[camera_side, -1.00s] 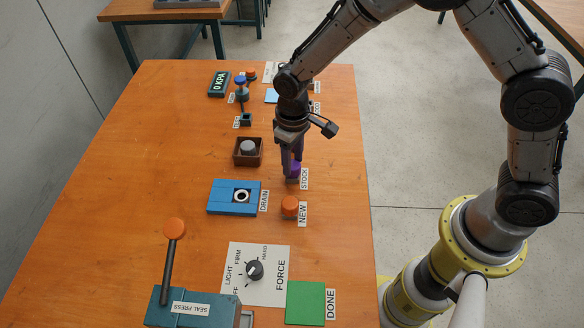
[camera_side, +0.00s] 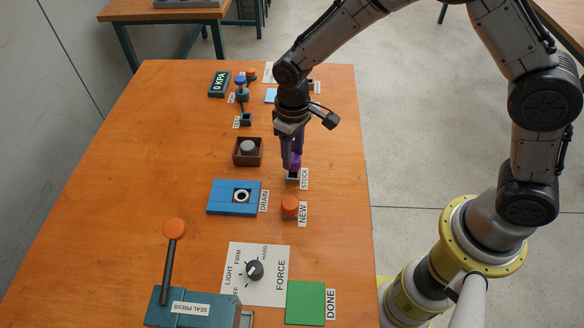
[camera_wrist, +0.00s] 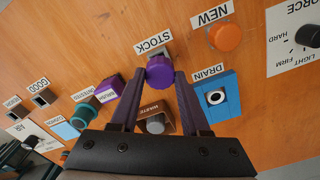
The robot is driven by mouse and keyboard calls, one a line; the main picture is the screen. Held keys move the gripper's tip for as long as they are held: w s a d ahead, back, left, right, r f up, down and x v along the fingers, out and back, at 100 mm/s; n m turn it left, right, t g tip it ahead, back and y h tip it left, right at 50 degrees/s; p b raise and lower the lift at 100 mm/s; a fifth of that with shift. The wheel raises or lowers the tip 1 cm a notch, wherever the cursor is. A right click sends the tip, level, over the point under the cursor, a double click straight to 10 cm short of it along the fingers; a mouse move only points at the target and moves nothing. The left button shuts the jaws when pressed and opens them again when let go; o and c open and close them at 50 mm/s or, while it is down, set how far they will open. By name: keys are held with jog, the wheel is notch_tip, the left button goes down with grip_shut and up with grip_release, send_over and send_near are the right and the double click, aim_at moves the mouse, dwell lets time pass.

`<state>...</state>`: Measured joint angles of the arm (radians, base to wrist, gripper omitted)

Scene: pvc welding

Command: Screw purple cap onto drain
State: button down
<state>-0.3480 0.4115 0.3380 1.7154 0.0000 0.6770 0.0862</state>
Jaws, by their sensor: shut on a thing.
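My gripper (camera_side: 291,164) is shut on the purple cap (camera_side: 296,160), just above the small grey STOCK holder (camera_side: 291,177). In the wrist view the ribbed purple cap (camera_wrist: 160,74) sits between the two fingertips (camera_wrist: 159,76), with the holder partly hidden behind it. The drain is a white ring with a dark hole (camera_side: 242,196) in a blue block (camera_side: 217,198), left of and nearer the camera than the gripper in the side view. It also shows in the wrist view (camera_wrist: 215,98), right of the fingers, with no cap on it.
An orange cap (camera_side: 289,205) stands by the NEW label. A brown waste box (camera_side: 239,158) holding a grey piece lies left of the gripper. The FORCE dial (camera_side: 254,270), seal press (camera_side: 190,307) and green DONE pad (camera_side: 305,303) are nearer the camera. Bare wood separates the stations.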

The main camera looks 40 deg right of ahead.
notch_tip(320, 180, up, 5)
jog(key=shift+w+f, duration=0.1)
jog(key=shift+f, duration=0.05)
jog(key=w+a, duration=0.3)
jog(key=a, duration=1)
jog(key=shift+f, duration=2.8)
jog(key=shift+f, duration=1.1)
jog(key=shift+c, duration=1.5)
grip_release()
